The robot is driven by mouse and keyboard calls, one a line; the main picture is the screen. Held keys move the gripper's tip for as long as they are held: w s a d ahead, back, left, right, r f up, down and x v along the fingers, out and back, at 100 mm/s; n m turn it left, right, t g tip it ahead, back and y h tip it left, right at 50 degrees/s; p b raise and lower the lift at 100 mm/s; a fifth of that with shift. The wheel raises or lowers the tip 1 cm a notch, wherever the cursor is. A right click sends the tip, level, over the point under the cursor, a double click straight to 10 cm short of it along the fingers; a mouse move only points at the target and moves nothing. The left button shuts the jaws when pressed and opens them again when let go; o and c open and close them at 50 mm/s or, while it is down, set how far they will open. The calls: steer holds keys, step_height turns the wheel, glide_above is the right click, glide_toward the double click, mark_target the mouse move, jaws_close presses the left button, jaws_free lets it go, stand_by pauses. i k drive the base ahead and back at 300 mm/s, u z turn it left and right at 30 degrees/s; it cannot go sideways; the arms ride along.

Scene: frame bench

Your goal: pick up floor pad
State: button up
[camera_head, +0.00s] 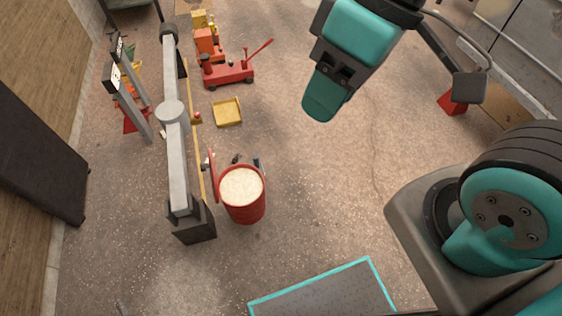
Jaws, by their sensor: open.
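No thing here is plainly marked as the floor pad. A small square yellow piece (227,112) with a raised-looking rim lies flat on the floor, left of centre, and may be it. My teal and dark grey gripper (326,100) hangs at the upper middle, to the right of the yellow piece and apart from it. It is open, and I see nothing held in it. Its body hides the floor behind it.
A red drum (242,194) with a pale top stands below the yellow piece. A long grey frame beam (178,145) runs along its left. A red floor jack (229,74) stands above it. The floor right of the drum is clear.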

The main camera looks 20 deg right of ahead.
mark_target(258, 163)
steer(key=z, duration=1)
steer(key=i, duration=3.7)
steer(key=u, duration=3.9)
